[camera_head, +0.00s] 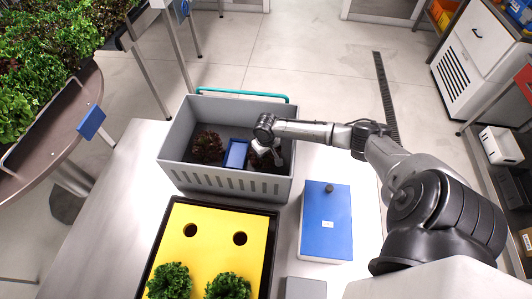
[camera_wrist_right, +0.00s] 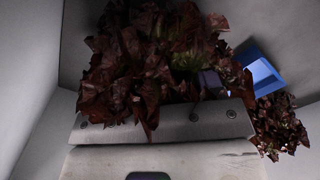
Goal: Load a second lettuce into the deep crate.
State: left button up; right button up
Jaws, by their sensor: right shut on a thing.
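The deep grey crate (camera_head: 225,182) stands on the table with its walls upright. A dark red lettuce (camera_head: 207,146) lies inside it at the left; it also shows at the lower right of the right wrist view (camera_wrist_right: 278,126). My right gripper (camera_head: 272,152) reaches down into the crate's right part and is shut on a second dark red lettuce (camera_wrist_right: 160,50), whose leaves spread over the jaw tips in the wrist view. In the head view this lettuce is mostly hidden by the gripper. I cannot tell whether it touches the crate floor. My left gripper is not in view.
A blue container (camera_head: 236,153) sits in the crate between the two lettuces, also seen in the wrist view (camera_wrist_right: 262,72). In front is a yellow board (camera_head: 210,255) with two empty holes and two green lettuces. A blue-lidded box (camera_head: 326,225) stands right of it.

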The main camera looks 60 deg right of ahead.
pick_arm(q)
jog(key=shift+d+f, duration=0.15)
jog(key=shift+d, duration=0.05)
pick_arm(e)
jog(key=shift+f, duration=0.5)
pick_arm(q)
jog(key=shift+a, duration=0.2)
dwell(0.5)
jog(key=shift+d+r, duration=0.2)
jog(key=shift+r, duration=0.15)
pick_arm(e)
jog(key=shift+f, duration=0.15)
jog(key=o, duration=0.8)
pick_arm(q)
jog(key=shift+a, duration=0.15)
pick_arm(e)
jog(key=shift+o, duration=1.2)
jog(key=shift+o, duration=0.8)
